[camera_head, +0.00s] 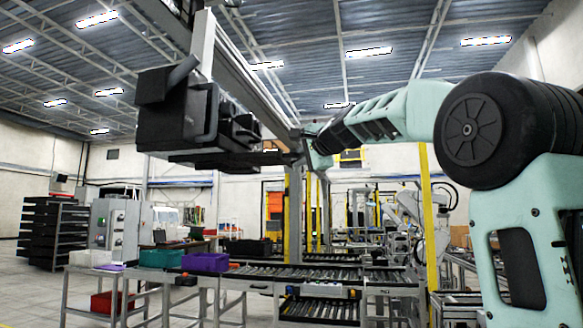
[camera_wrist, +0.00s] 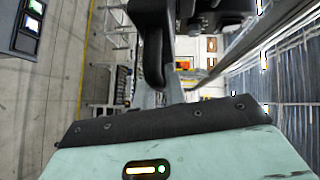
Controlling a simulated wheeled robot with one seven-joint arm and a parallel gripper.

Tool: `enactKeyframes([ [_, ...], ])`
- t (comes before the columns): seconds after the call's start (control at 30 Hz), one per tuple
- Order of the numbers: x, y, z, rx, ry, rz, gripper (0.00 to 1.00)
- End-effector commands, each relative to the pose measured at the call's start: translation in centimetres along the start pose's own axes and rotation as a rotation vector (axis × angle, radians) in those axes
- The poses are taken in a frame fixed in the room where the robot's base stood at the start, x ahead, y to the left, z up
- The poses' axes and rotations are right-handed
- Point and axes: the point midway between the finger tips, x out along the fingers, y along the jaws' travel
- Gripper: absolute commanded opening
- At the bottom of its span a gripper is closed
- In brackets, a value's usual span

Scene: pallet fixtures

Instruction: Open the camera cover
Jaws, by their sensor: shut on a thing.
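The dark camera housing (camera_head: 185,115) hangs from the overhead beam in the upper left of the head view. A flat dark plate, which looks like the camera cover (camera_head: 235,158), extends below the housing toward the right. My gripper (camera_head: 303,145) is at the plate's right end, below the beam, and appears shut on its edge. The fingertips are small and dark there, so the exact contact is unclear. In the wrist view, a dark curved bar (camera_wrist: 152,50) stands just beyond my gripper's body, with dark housing parts (camera_wrist: 215,15) at the top.
The overhead beam (camera_head: 255,80) runs diagonally close above my gripper. A roller conveyor (camera_head: 300,272) with a purple bin (camera_head: 205,262) and a teal bin (camera_head: 160,258) stands below. A yellow post (camera_head: 426,215) rises behind my arm. Open floor lies at lower left.

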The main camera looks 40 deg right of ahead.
Motion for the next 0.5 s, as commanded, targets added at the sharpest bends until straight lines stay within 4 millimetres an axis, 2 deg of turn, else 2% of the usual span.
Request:
enactKeyframes([
  [0.27,0.03,0.06,0.08,0.000,-0.003,0.003,0.00],
  [0.3,0.04,0.06,0.08,0.000,-0.003,0.003,0.21],
  [0.37,0.03,0.05,0.08,0.000,-0.003,0.003,0.34],
  [0.5,0.02,0.03,0.07,0.000,-0.002,0.002,0.34],
])
